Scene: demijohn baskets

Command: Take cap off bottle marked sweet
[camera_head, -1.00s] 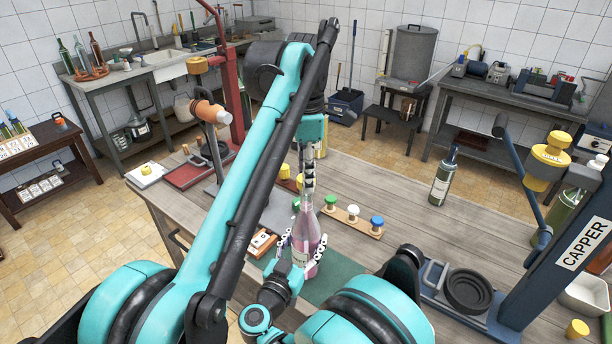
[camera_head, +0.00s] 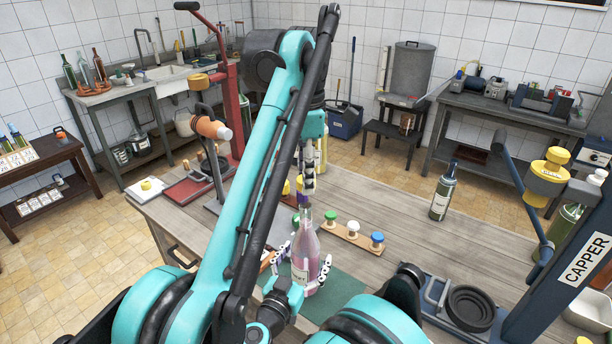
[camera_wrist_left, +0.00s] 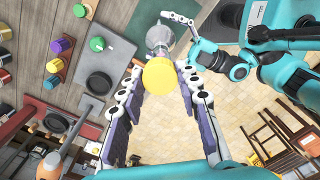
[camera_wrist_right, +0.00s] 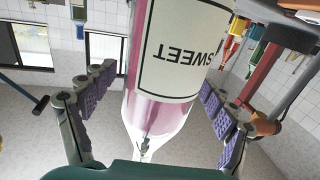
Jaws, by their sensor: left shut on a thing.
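The pink bottle (camera_head: 305,262) marked SWEET stands upright on a green mat (camera_head: 345,287); its label (camera_wrist_right: 180,50) shows upside down in the right wrist view. My left gripper (camera_head: 306,196) is above the neck, pointing down. In the left wrist view it is shut on a yellow cap (camera_wrist_left: 160,74), with the bottle (camera_wrist_left: 160,38) just beyond. I cannot tell whether the cap touches the neck. My right gripper (camera_head: 304,268) has its fingers on both sides of the bottle body; in the right wrist view they look open, with small gaps to the glass.
A wooden strip (camera_head: 352,236) with green, white and blue knobs lies right of the bottle. A dark bottle (camera_head: 442,192) stands farther right. The blue capper (camera_head: 570,265) stands at the right edge. The table between the strip and dark bottle is clear.

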